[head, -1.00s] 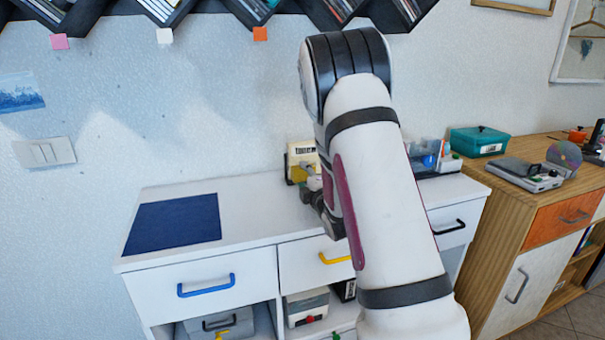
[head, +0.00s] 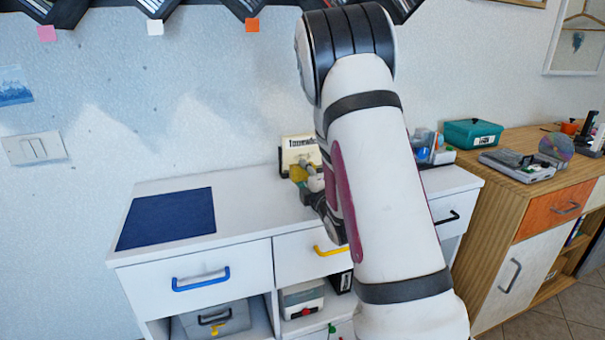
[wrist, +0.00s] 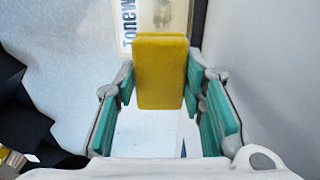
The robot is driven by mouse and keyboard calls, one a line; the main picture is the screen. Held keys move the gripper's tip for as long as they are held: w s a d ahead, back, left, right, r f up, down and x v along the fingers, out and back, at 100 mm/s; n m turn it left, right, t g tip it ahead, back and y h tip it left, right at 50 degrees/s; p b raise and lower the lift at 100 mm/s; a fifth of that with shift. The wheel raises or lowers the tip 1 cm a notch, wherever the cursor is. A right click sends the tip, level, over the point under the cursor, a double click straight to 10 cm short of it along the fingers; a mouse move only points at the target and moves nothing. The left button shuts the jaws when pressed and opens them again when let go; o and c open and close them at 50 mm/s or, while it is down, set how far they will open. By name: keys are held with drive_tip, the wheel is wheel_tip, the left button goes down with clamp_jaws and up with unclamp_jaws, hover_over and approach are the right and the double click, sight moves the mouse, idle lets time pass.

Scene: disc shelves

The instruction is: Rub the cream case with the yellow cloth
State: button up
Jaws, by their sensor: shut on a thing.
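The cream case (head: 300,147) stands upright on the white cabinet against the wall, with a dark-lettered label across its front. In the wrist view the case (wrist: 172,16) is at the top, partly hidden behind the cloth. The yellow cloth (wrist: 160,72) looks like a thick folded pad held upright between my teal finger pads. In the head view the cloth (head: 298,173) shows in front of the lower part of the case. My gripper (wrist: 165,100) is shut on the cloth; in the head view my arm partly hides it. I cannot tell whether the cloth touches the case.
A dark blue mat (head: 168,217) lies on the left of the white cabinet top (head: 240,205). A holder with blue items (head: 430,147) stands to the right of my arm. A teal box (head: 473,133) and a grey device (head: 516,164) sit on the wooden cabinet.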

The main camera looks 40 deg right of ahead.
sight(292, 158)
idle(0.6)
drive_tip(key=shift+b+x, duration=1.5)
drive_tip(key=shift+x, duration=1.9)
drive_tip(key=shift+b+x, duration=0.45)
drive_tip(key=shift+x, duration=0.5)
drive_tip(key=shift+s+d+b, duration=0.45)
drive_tip(key=shift+d+b, duration=0.3)
drive_tip(key=shift+d, duration=0.7)
drive_tip(key=shift+s+d+b, duration=0.4)
drive_tip(key=shift+d+b, duration=0.35)
drive_tip(key=shift+d, duration=0.7)
drive_tip(key=shift+s+d+b, duration=0.45)
drive_tip(key=shift+d+b, duration=0.3)
drive_tip(key=shift+d, duration=0.7)
drive_tip(key=shift+w+b, duration=0.1)
drive_tip(key=shift+b, duration=0.25)
